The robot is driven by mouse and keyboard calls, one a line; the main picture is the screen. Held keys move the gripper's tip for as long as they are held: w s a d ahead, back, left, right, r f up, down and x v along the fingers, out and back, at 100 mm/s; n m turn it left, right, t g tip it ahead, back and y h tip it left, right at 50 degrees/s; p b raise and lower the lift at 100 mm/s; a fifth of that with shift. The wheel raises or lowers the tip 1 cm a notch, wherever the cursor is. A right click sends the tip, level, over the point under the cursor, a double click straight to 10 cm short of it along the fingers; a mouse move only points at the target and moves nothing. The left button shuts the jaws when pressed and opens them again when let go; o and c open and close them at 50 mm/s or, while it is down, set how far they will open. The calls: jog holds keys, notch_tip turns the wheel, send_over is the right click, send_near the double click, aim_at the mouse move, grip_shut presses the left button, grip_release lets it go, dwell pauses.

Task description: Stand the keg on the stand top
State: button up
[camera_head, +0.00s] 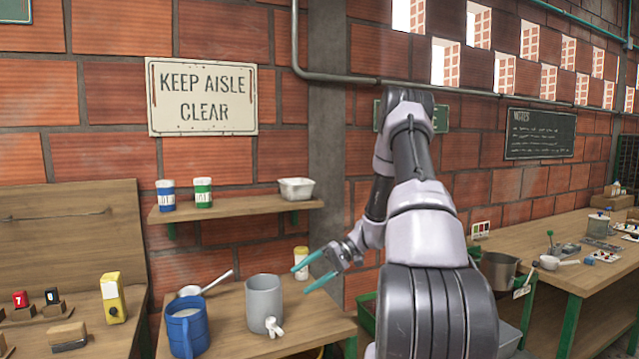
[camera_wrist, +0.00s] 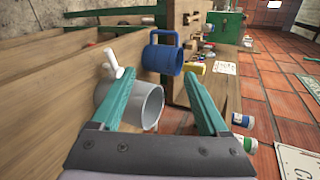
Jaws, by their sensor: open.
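The grey cylinder with a white tap low on its side, which looks like the keg (camera_head: 264,300), stands upright on a wooden tabletop (camera_head: 226,318). In the wrist view the keg (camera_wrist: 151,106) appears partly behind one finger. My gripper (camera_head: 301,280) is open and empty, to the right of the keg in the head view, its fingers pointing toward it. In the wrist view my gripper (camera_wrist: 161,74) has nothing between its fingertips. I cannot tell for certain which surface is the stand top.
A blue jug (camera_head: 187,330) stands left of the keg, a white-handled pan (camera_head: 192,291) behind it. A yellow-labelled jar (camera_head: 301,262) is near my gripper. A wall shelf (camera_head: 238,207) with cans and a white tub overhangs behind. A steel pot (camera_head: 498,268) stands at right.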

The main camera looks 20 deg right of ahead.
jog(key=s+a+r+t+h, duration=0.2)
jog(key=s+r+h, duration=0.1)
jog(key=s+r, duration=0.4)
jog(key=s+a+r+m+t+h, duration=0.1)
jog(key=s+r+h, duration=0.3)
jog(key=s+r, duration=0.4)
jog(key=s+a+r+m+t+h, duration=0.1)
jog(key=s+a+r+t+h, duration=0.2)
jog(key=s+r, duration=0.5)
notch_tip(320, 180, up, 8)
jog(key=shift+f+t+h, duration=0.1)
jog(key=shift+t+h, duration=0.3)
jog(key=shift+w, duration=0.1)
